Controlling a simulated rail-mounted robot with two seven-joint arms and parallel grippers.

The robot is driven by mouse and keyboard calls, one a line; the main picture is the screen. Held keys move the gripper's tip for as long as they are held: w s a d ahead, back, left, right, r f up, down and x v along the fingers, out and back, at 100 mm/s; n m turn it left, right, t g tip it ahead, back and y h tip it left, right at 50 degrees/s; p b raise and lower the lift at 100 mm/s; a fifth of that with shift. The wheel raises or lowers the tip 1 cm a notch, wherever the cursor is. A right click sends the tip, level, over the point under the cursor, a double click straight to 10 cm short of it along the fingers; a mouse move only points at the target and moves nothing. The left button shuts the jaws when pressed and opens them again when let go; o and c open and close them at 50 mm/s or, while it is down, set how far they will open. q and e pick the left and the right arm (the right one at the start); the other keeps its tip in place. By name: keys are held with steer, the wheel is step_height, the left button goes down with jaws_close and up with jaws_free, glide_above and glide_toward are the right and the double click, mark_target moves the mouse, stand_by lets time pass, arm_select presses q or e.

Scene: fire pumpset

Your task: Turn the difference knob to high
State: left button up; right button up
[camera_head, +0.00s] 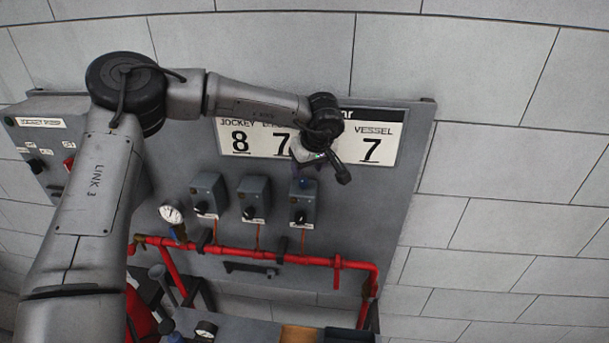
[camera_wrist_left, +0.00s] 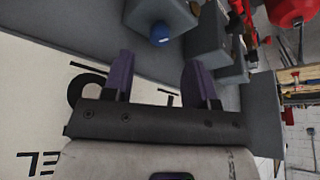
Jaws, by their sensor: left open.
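Three grey control boxes hang on the panel, each with a black knob on its front: left box (camera_head: 207,194), middle box (camera_head: 253,199), right box (camera_head: 303,203). Their labels are too small to read, so I cannot tell which knob is the difference knob. My left gripper (camera_head: 306,171) is just above the right box, in front of the display board. In the left wrist view, my left gripper (camera_wrist_left: 158,75) has its purple fingers spread and empty. A blue round knob (camera_wrist_left: 160,34) on a grey box lies beyond the fingertips, apart from them. My right gripper is not visible.
The white display board (camera_head: 376,151) reads 8, 7 and 7, partly hidden by my left arm. A switch panel (camera_head: 40,150) is at left. The wall to the right is clear.

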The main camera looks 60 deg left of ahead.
mark_target(304, 180)
arm_select(q)
steer(key=shift+p+x, duration=0.45)
steer(key=shift+x, duration=2.2)
steer(key=c, duration=0.9)
